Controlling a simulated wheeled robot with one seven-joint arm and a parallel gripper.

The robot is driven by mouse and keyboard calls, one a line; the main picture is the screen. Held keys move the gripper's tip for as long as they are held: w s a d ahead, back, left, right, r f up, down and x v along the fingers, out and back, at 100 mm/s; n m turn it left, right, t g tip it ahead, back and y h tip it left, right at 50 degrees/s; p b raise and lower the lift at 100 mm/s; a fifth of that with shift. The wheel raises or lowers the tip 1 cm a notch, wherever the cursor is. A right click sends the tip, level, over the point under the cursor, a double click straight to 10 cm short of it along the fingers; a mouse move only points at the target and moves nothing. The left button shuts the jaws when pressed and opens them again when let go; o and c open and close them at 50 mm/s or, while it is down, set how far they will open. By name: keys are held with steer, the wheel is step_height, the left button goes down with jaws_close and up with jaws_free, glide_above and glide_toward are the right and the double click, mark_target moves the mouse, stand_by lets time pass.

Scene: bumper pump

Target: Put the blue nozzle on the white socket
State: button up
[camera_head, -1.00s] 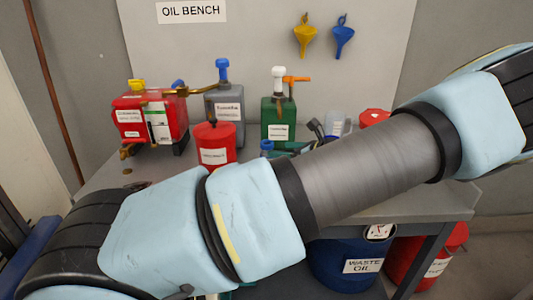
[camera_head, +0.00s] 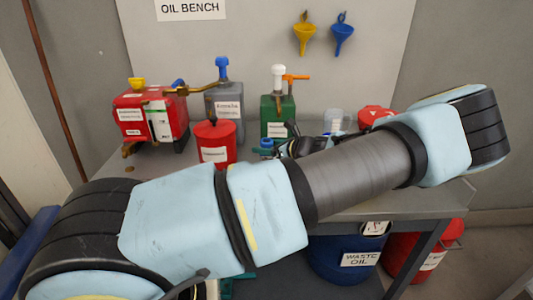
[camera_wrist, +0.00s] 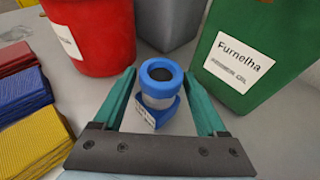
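A small blue piece (camera_wrist: 161,74) with a round dark opening and a pale band stands on the bench in the wrist view; it looks like the blue nozzle. It also shows in the head view (camera_head: 266,144). A label is on its lower blue part. My gripper (camera_wrist: 160,82) is open, with one teal finger on each side of the piece and small gaps visible. In the head view my gripper (camera_head: 277,150) is low over the bench, mostly hidden by my arm. A white pump top (camera_head: 278,70) stands on the green can (camera_head: 278,117); I cannot tell whether it is the white socket.
A red can (camera_wrist: 95,35) is close behind left, and the green can (camera_wrist: 255,60) close right. The grey can (camera_head: 224,105) stands behind. Stacked red, blue and yellow cloths (camera_wrist: 25,105) lie left. Yellow (camera_head: 304,35) and blue (camera_head: 342,35) funnels hang on the wall.

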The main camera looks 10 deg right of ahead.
jaws_close()
stand_by(0.4)
steer(key=shift+r, duration=0.1)
